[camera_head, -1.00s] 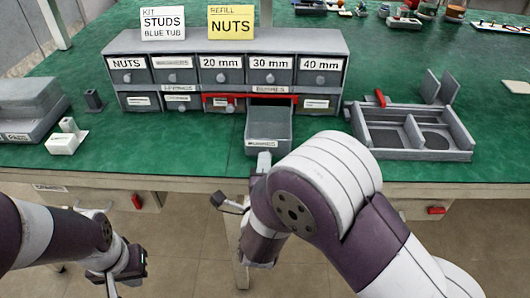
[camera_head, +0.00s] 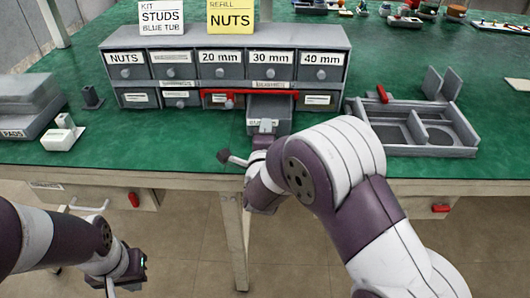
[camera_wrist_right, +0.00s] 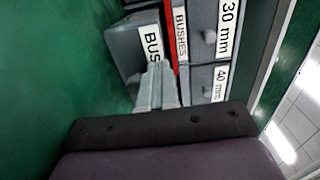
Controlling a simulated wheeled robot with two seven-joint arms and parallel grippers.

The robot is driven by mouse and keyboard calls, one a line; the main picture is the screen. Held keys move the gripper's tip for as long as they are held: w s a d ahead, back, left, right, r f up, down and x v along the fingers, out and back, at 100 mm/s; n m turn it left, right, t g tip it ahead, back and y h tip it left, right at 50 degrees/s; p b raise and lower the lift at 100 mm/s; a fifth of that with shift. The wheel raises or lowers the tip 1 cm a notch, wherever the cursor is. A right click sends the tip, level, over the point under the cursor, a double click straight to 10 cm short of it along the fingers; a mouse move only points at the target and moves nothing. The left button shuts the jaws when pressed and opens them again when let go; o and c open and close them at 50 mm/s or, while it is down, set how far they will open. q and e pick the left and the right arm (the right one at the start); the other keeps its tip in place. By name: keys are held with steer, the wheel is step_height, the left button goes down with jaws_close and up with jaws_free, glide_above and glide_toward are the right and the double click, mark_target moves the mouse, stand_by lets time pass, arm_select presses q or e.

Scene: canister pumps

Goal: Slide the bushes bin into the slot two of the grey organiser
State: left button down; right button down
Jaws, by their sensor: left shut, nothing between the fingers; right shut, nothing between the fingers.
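The grey organiser (camera_head: 178,82) stands on the green bench with two rows of labelled drawers. The bushes bin (camera_head: 283,117) is partly inside the lower-row opening under the 30 mm drawer, its front part sticking out. It also shows in the right wrist view (camera_wrist_right: 124,42), with its label partly covered by the fingers. My right gripper (camera_head: 265,127) is shut and empty, its fingertips at the bin's front face; I cannot tell whether they touch. Its fingers show in the right wrist view (camera_wrist_right: 157,82). My left gripper (camera_head: 125,284) is shut and empty, low in front of the bench.
A red strip (camera_head: 235,93) runs along the lower row, left of and above the bin. A grey divided tray (camera_head: 420,150) stands right, a white block (camera_head: 58,139) and a pads box (camera_head: 25,118) left. Two sign cards stand on the organiser.

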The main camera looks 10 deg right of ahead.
mark_target(269, 93)
steer(key=b+x, duration=0.1)
steer(key=x, duration=0.5)
steer(key=b+x, duration=0.2)
steer(key=x, duration=0.4)
steer(key=shift+w+d+f, duration=0.2)
steer(key=shift+w, duration=0.2)
steer(key=shift+r, duration=0.5)
